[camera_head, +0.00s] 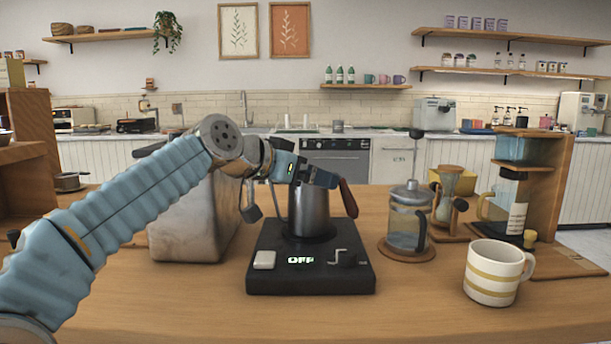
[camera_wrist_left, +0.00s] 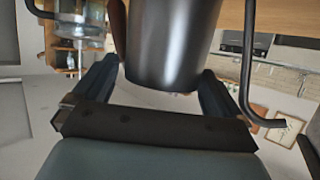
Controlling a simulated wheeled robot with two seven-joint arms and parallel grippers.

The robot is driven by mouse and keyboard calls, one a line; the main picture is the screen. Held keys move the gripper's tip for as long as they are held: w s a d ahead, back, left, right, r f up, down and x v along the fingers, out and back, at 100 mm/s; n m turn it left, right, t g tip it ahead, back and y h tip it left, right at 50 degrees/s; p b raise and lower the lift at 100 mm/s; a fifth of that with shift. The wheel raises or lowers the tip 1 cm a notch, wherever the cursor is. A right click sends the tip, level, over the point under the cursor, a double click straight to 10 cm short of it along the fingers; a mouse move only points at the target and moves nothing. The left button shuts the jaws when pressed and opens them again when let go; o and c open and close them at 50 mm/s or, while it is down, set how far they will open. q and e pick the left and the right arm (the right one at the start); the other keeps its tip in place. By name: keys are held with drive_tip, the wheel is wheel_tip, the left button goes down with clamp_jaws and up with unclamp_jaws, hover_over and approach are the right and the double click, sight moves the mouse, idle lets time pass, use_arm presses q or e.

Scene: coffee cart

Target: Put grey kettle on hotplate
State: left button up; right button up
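The grey kettle (camera_head: 308,212) stands upright on the hotplate (camera_head: 312,279), a black unit whose display reads OFF. Its red-brown handle (camera_head: 348,198) points right and its thin spout points left. My left gripper (camera_head: 320,178) is at the kettle's upper part and hides its top. In the left wrist view the kettle body (camera_wrist_left: 170,45) lies between the two widely spaced fingers (camera_wrist_left: 165,85). Whether both fingers press on it cannot be told. The spout (camera_wrist_left: 247,70) shows to the right there. My right gripper is not in view.
A metal box-like container (camera_head: 190,222) stands left of the hotplate. To the right are a glass French press (camera_head: 407,222) on a round coaster, a striped mug (camera_head: 493,272) and a wooden coffee stand (camera_head: 547,190). The front table edge area is clear.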

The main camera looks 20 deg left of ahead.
use_arm(q)
drive_tip(key=v, duration=0.7)
drive_tip(key=shift+s+r, duration=0.2)
drive_tip(key=shift+s, duration=0.05)
drive_tip(key=shift+a, duration=0.1)
idle(2.1)
